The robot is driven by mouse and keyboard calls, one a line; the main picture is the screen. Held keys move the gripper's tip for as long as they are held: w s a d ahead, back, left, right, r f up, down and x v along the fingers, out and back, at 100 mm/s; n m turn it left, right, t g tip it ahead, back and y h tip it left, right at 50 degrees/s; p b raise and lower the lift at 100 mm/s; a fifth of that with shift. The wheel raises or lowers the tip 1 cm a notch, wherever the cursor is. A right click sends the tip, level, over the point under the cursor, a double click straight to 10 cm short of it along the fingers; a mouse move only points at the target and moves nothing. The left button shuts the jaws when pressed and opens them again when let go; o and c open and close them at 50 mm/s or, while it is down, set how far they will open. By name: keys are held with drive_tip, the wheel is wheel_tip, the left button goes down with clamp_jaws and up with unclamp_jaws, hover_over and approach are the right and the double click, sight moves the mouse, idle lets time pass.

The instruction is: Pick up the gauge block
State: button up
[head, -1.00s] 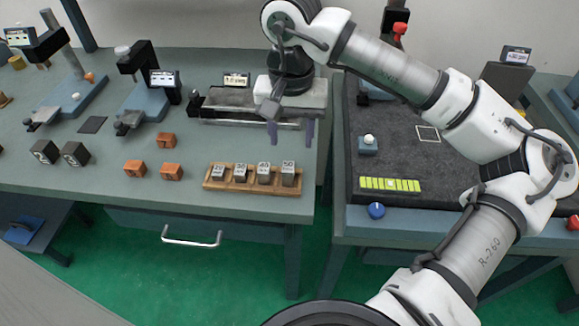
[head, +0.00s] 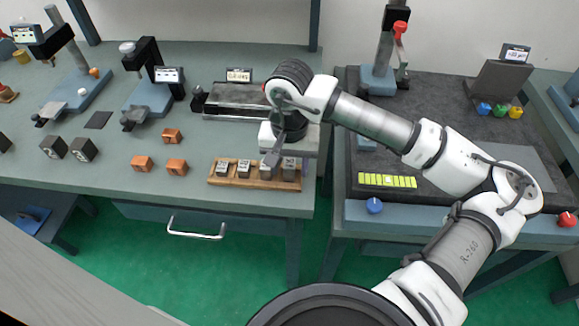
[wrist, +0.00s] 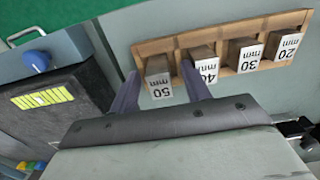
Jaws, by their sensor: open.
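A wooden rack (head: 254,184) at the front edge of the left bench holds several steel gauge blocks with white labels. In the wrist view the labels on the rack (wrist: 151,46) read 20, 30, 40 and 50 mm. The 50 mm block (wrist: 159,80) is at the end of the row, and the 40 mm block (wrist: 202,66) is beside it. My gripper (wrist: 160,92) is open, with its two fingers on either side of the 50 mm block in the picture. Contact or exact finger height cannot be told. In the head view my gripper (head: 289,164) partly covers that end of the rack.
Orange blocks (head: 172,135) lie left of the rack, with dark blocks (head: 84,150) farther left. A steel vise-like fixture (head: 235,98) stands behind. The right bench has a yellow-green strip (head: 388,180) and a blue knob (head: 375,205). A gap separates the benches.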

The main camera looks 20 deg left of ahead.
clamp_jaws()
drive_tip(key=shift+r, duration=0.1)
